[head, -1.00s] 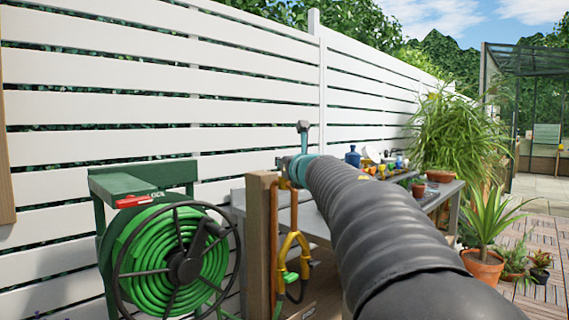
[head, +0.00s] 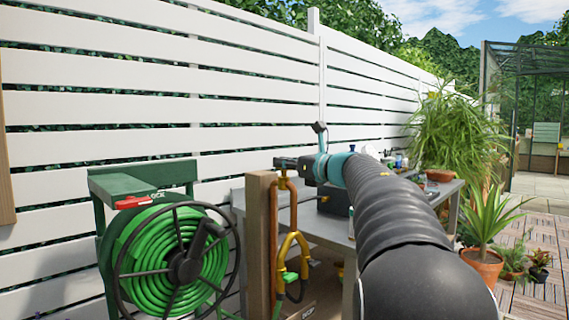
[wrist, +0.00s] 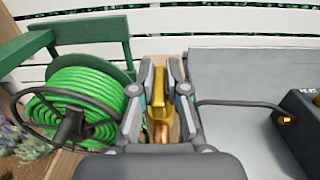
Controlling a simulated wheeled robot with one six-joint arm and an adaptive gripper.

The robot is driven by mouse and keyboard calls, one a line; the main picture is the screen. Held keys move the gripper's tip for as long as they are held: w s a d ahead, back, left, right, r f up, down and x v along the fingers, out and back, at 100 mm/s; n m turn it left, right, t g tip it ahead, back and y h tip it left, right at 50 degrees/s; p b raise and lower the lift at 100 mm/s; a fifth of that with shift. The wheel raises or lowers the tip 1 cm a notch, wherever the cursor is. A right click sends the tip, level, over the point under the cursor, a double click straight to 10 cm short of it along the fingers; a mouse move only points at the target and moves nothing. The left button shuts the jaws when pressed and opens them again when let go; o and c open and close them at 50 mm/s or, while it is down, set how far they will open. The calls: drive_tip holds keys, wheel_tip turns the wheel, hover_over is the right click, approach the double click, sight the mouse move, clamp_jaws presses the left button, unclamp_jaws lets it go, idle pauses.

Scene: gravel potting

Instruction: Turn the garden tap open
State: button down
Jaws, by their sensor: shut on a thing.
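The garden tap (wrist: 159,88) is a brass-gold piece in the middle of the wrist view, above a copper pipe (wrist: 161,133). My gripper (wrist: 160,80) has one grey finger on each side of the tap and is shut on it. In the head view, my gripper (head: 288,163) is at the top of a wooden post (head: 262,235). The post carries a copper pipe (head: 274,225). The tap itself is mostly hidden there by my gripper, and whether water flows cannot be seen.
A green hose reel (head: 178,258) on a green frame stands left of the post. A grey table (head: 320,222) with a dark box and several small items is to the right. Potted plants (head: 482,262) stand further right. A white slatted fence (head: 150,110) runs behind.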

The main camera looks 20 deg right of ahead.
drive_tip(key=shift+r, duration=0.1)
drive_tip(key=c, duration=1.2)
unclamp_jaws()
drive_tip(key=shift+a, duration=0.1)
drive_tip(key=shift+s+d, duration=0.3)
drive_tip(key=shift+s, duration=0.2)
drive_tip(key=v, duration=1)
drive_tip(key=shift+s, duration=0.45)
